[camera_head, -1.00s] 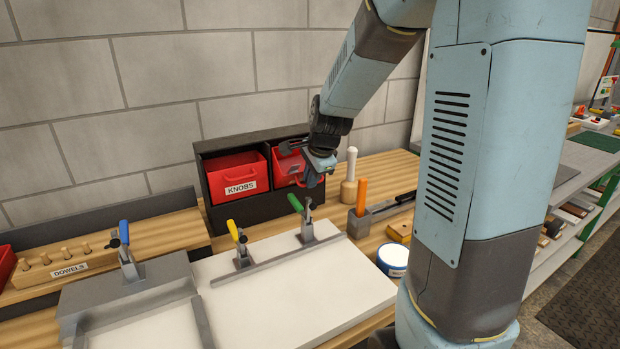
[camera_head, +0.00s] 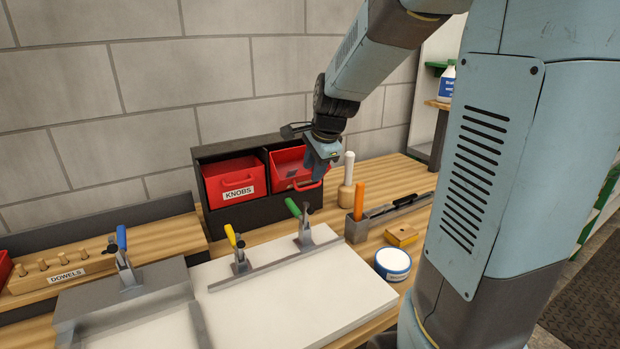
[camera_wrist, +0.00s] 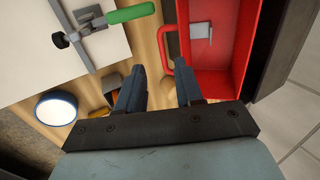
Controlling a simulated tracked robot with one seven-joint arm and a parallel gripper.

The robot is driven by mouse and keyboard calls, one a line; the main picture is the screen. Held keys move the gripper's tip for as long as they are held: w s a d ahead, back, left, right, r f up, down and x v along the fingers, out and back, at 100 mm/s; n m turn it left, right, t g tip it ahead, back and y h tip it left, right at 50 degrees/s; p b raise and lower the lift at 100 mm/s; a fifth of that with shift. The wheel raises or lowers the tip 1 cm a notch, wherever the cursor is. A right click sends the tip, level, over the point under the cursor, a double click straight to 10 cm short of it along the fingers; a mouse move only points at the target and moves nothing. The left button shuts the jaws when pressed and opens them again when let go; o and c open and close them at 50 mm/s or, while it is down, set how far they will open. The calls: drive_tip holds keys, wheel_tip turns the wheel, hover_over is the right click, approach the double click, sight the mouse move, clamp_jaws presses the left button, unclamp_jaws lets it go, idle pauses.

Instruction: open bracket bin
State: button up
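The red bin (camera_head: 284,163) beside the KNOBS bin sits in the right bay of a black case. I take it for the bracket bin; its label cannot be read. It appears drawn forward a little, with its inside showing. In the wrist view the bin (camera_wrist: 222,62) is open-topped, with a grey bracket-like piece (camera_wrist: 201,30) inside and a red loop handle (camera_wrist: 166,52) on its front. My gripper (camera_head: 320,172) hangs over the bin's front right. In the wrist view my gripper (camera_wrist: 160,82) is open and empty, its fingers apart close to the handle.
The KNOBS bin (camera_head: 236,180) stands to the left in the black case (camera_head: 262,207). Toggle clamps with green (camera_head: 293,207) and yellow handles stand on the white board (camera_head: 300,285). A mallet (camera_head: 347,180), a holder with an orange handle (camera_head: 359,205) and a round tin (camera_head: 393,262) stand to the right.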

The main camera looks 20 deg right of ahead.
drive_tip(key=v, duration=0.7)
drive_tip(key=shift+r, duration=0.3)
